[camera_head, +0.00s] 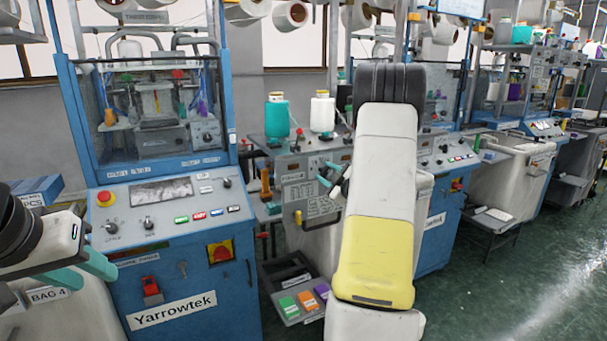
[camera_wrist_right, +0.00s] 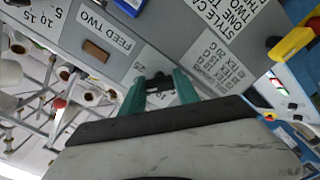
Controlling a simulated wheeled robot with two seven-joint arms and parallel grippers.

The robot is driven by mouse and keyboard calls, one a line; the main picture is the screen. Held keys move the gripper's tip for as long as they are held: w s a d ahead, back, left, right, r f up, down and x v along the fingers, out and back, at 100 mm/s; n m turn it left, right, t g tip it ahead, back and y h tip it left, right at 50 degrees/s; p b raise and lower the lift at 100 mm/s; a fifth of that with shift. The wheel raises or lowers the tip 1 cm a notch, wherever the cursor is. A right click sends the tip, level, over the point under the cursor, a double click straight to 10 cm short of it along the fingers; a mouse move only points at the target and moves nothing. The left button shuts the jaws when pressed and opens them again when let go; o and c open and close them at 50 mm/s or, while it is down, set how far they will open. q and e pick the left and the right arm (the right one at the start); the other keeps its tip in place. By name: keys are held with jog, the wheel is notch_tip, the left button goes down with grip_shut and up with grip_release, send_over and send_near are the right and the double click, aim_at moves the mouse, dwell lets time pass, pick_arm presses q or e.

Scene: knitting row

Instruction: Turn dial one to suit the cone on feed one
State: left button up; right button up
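A teal cone (camera_head: 277,118) and a white cone (camera_head: 322,112) stand on top of the grey machine in the head view. I cannot read which feed each is on. My right gripper (camera_head: 328,176) is at the sloped grey panel (camera_head: 296,170) below them. In the right wrist view its teal fingers (camera_wrist_right: 160,80) are apart, on either side of a small dark dial (camera_wrist_right: 158,84). Contact with the dial is unclear, and its pointer and most scale marks are hidden or too small. My left gripper (camera_head: 88,268) is open and empty at the lower left.
A FEED TWO label (camera_wrist_right: 111,38) and a brown window (camera_wrist_right: 95,51) are on the panel near my right gripper. A printed style card (camera_wrist_right: 238,28) and a yellow handle (camera_wrist_right: 291,45) lie to the right. A blue Yarrowtek machine (camera_head: 185,285) stands between my grippers.

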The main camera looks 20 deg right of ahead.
jog(key=o, duration=0.4)
jog(key=shift+c, duration=0.2)
jog(key=shift+s, duration=0.1)
jog(key=s, duration=0.7)
jog(key=shift+s+d, duration=0.3)
